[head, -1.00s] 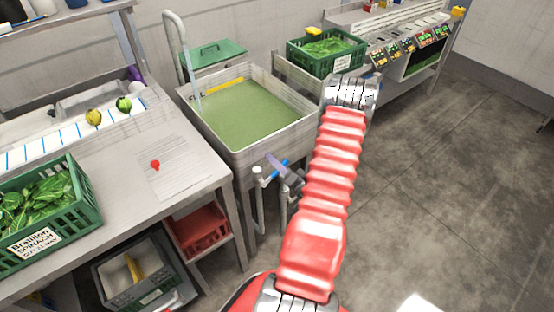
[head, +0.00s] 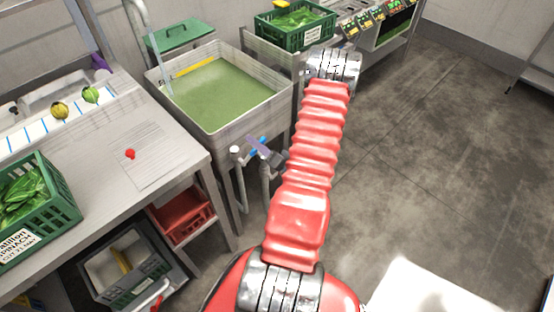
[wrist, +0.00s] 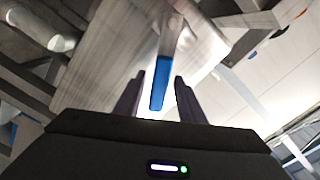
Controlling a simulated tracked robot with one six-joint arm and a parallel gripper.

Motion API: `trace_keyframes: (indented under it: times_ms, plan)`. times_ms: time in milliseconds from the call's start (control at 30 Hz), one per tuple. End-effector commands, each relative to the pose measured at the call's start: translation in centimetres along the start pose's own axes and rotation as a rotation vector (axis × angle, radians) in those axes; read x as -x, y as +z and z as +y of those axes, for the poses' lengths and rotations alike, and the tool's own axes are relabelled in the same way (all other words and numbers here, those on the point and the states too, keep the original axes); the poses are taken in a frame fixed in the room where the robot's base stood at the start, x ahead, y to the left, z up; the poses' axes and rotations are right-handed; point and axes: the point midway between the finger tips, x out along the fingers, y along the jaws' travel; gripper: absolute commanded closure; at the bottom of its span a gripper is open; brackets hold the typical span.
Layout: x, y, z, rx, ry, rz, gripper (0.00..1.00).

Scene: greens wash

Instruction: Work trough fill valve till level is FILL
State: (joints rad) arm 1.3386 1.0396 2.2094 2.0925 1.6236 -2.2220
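The trough (head: 278,104) is a pale steel basin holding flat green water (head: 222,90) a little below its rim. A yellow level strip (head: 195,68) runs along its back inner wall; its lettering is too small to read now. The fill valve's blue handle (head: 257,146) is at the trough's front, above grey pipes. My gripper (head: 263,149) is at the handle, largely hidden behind my red arm. In the wrist view, the blue handle (wrist: 161,83) lies between my two dark, open fingers (wrist: 158,90), with a gap visible on both sides.
A steel table (head: 100,165) stands left of the trough, with a green spinach crate (head: 55,200) and a red item (head: 130,154) on it. Another green crate (head: 290,32) of leaves is behind right. The floor (head: 440,150) to the right is clear.

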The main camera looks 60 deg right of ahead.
Motion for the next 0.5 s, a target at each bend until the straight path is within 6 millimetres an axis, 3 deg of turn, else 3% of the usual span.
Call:
trace_keyframes:
  times_ms: [500]
  plan:
    - [6.6, -0.1, 0.2, -0.001, 0.003, 0.003, 0.64]
